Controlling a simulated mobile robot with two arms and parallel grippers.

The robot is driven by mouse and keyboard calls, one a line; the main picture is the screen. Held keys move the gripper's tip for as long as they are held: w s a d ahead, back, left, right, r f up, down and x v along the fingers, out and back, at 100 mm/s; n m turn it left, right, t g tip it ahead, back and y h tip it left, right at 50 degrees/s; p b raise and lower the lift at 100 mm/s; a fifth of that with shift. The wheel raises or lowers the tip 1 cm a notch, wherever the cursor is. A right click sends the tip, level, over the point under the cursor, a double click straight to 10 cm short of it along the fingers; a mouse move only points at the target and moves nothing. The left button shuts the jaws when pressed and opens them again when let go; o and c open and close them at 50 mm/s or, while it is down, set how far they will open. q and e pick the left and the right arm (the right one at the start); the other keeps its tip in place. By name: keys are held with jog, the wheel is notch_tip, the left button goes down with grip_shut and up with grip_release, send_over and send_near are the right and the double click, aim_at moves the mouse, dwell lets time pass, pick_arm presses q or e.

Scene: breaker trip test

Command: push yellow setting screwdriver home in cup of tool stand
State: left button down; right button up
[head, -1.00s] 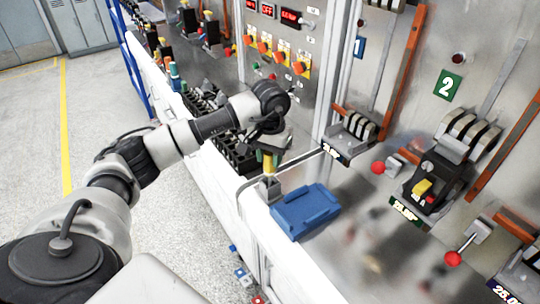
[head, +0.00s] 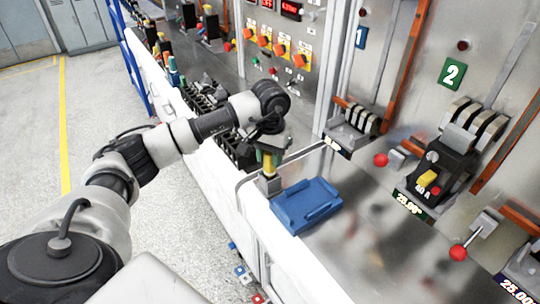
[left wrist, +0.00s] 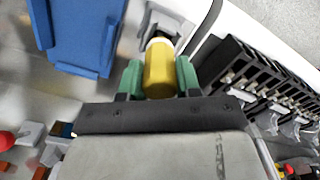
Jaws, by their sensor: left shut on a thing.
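The yellow setting screwdriver (left wrist: 161,70) is between the green fingertips of my left gripper (left wrist: 160,78), which is shut on its handle. In the head view my left gripper (head: 268,160) points down with the yellow handle (head: 268,165) showing between its fingers. The grey tool stand (head: 269,184) is right below it at the bench edge. In the left wrist view the grey stand (left wrist: 172,24) shows just beyond the end of the handle. The handle looks in line with the cup. How deep the screwdriver sits is hidden. My right gripper is in neither view.
A blue tray (head: 307,204) lies on the bench right of the stand. A row of black holders (left wrist: 262,78) stands on the other side. A thin grey rail (head: 300,157) runs close behind the stand. The metal panel with breakers (head: 440,165) rises at the right.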

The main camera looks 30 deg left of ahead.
pick_arm(q)
jog(key=shift+f, duration=0.15)
jog(key=c, duration=0.7)
grip_release()
notch_tip(320, 180, up, 11)
jog(key=b, duration=0.2)
jog(key=shift+b, duration=0.4)
jog(key=shift+f, duration=0.1)
